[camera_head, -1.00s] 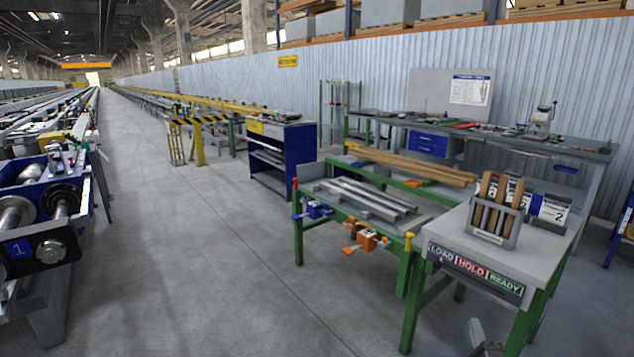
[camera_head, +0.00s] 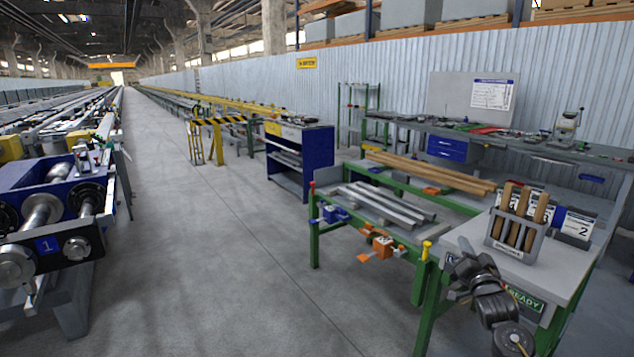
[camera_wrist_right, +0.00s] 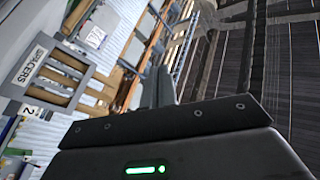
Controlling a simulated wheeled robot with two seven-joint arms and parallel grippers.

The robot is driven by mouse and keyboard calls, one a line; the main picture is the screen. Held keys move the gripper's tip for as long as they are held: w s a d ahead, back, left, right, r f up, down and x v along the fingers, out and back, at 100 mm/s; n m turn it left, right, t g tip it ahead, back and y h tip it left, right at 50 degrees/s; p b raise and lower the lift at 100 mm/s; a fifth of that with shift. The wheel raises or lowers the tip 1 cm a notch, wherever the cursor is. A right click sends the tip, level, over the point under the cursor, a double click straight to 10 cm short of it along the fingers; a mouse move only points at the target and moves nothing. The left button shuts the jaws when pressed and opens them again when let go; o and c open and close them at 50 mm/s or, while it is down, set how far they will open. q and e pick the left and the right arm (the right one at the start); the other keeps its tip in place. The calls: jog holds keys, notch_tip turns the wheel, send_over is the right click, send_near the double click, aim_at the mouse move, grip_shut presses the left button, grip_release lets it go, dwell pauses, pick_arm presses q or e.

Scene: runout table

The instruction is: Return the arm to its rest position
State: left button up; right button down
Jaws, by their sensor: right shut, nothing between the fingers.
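My right gripper (camera_head: 458,272) is in the lower right of the head view, in front of the near edge of the grey-topped green table (camera_head: 470,228). It is shut and empty, and covers much of the sign on the table's front; the green READY part (camera_head: 525,299) still shows. In the right wrist view its grey fingers (camera_wrist_right: 163,86) are together with nothing held. The dark arm links below it are mine. My left gripper is not in the head view.
A grey rack with wooden rods (camera_head: 515,235) stands on the table, and shows in the wrist view (camera_wrist_right: 48,75). Left of it is a green bench (camera_head: 410,236) with metal bars and an orange clamp (camera_head: 382,246). Open floor (camera_head: 210,270) lies further left.

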jog(key=s+f+n+g, duration=0.2)
jog(key=f+n+g, duration=0.15)
jog(key=f, duration=0.65)
jog(key=s+f+n+g, duration=0.15)
jog(key=f+n, duration=0.35)
jog(key=f, duration=0.5)
jog(key=s+a+f+g, duration=0.25)
jog(key=s+f, duration=0.65)
jog(key=f, duration=0.5)
jog(key=s+a+f+g, duration=0.25)
jog(key=s+f, duration=0.65)
jog(key=f, duration=0.5)
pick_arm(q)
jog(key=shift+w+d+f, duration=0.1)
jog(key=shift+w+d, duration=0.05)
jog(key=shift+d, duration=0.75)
pick_arm(e)
jog(key=s+a+f+g, duration=0.2)
jog(key=s+f, duration=0.5)
jog(key=s, duration=0.9)
jog(key=s+a+f+g, duration=0.2)
jog(key=s+f+g, duration=0.2)
jog(key=s, duration=1.2)
jog(key=s+a+f+g, duration=0.2)
jog(key=s+f+g, duration=0.2)
jog(key=s+f, duration=0.6)
jog(key=s, duration=0.6)
jog(key=shift+a+y, duration=0.15)
jog(key=shift+y, duration=0.15)
